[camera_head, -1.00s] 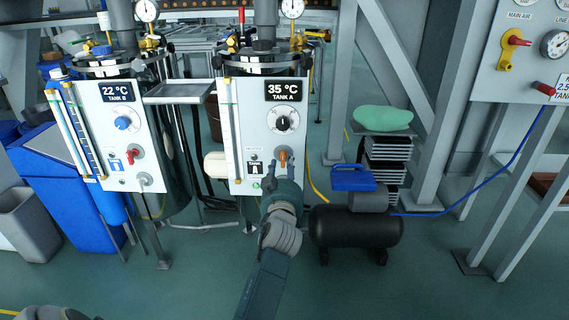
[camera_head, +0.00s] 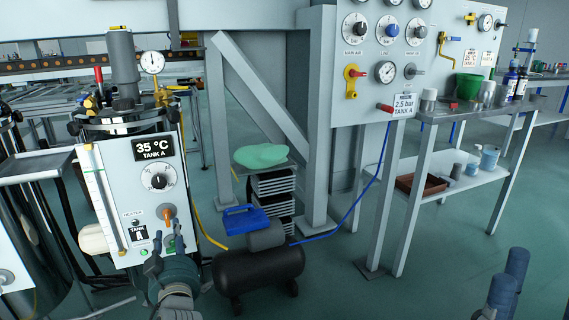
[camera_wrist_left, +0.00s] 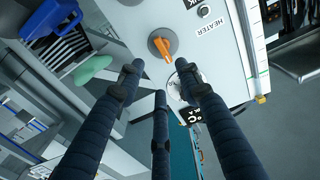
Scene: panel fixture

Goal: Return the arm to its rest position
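My left gripper (camera_head: 167,252) is in front of the lower part of the Tank A panel (camera_head: 145,195), by the orange knob (camera_head: 168,212). In the left wrist view my left gripper (camera_wrist_left: 158,80) has its three dark blue fingers spread, with nothing between them. There the orange knob (camera_wrist_left: 162,44) is just beyond the fingertips. A round part of the panel is partly hidden behind one finger. Dark blue fingers of my right gripper (camera_head: 510,275) show at the bottom right corner of the head view, mostly cut off.
Blue (camera_head: 372,185) and yellow (camera_head: 203,228) hoses run nearby. A gauge panel (camera_head: 400,45) and bench (camera_head: 450,112) are at right. Floor (camera_head: 330,285) in front is clear.

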